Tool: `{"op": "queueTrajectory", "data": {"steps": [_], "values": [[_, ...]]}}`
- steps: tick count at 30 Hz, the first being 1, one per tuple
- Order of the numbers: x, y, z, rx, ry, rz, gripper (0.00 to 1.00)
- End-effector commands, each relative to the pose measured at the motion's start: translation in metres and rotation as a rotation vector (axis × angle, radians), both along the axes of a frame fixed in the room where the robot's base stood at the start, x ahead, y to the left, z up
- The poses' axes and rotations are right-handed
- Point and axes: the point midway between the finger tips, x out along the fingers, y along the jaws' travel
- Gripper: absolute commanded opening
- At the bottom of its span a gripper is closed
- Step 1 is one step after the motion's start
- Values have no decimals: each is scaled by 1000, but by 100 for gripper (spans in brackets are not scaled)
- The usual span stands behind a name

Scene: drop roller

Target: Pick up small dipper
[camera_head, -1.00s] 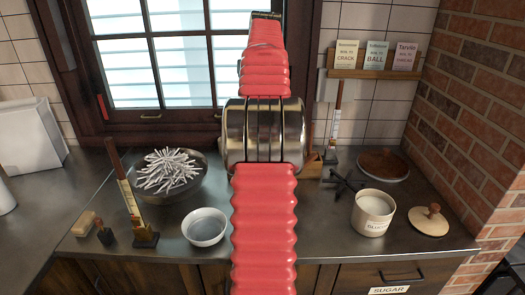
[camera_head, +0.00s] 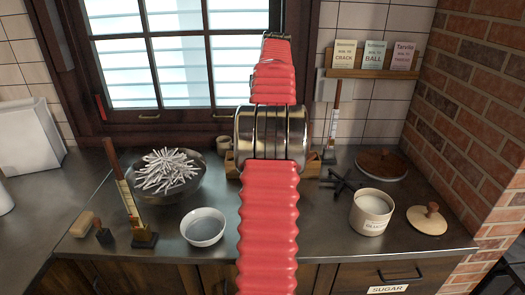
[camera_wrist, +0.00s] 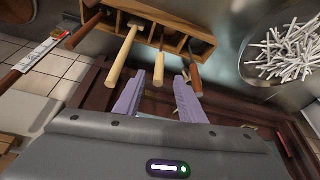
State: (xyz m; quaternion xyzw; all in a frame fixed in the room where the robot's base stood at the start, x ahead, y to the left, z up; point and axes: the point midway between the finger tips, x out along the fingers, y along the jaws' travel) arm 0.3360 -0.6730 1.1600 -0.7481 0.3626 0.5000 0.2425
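A wooden rack (camera_wrist: 172,37) holds several handled tools in the wrist view. A short pale handle (camera_wrist: 158,70) sticks out of it between my fingertips, with a longer pale handle (camera_wrist: 122,58) to its left and a dark reddish handle (camera_wrist: 195,76) to its right. I cannot tell which one is the small dipper; the tool heads are mostly hidden in the rack. My gripper (camera_wrist: 160,80) is open, its two purple fingers on either side of the short handle, with no clear contact. In the head view my arm hides the gripper and most of the rack (camera_head: 314,166).
A dark bowl of white sticks (camera_head: 166,174) stands left of the rack and also shows in the wrist view (camera_wrist: 289,48). A small white bowl (camera_head: 203,227), a cream canister (camera_head: 371,212) and a lid (camera_head: 427,219) stand on the counter. A window (camera_head: 180,60) rises behind.

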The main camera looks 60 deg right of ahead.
Motion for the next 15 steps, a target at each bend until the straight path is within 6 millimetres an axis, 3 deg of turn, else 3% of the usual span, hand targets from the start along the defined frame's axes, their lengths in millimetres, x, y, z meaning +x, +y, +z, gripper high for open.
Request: {"op": "queueTrajectory", "data": {"steps": [6, 15], "values": [[7, -9, -28, 2, 1, 0, 36], [8, -10, -32, -1, 0, -1, 36]]}}
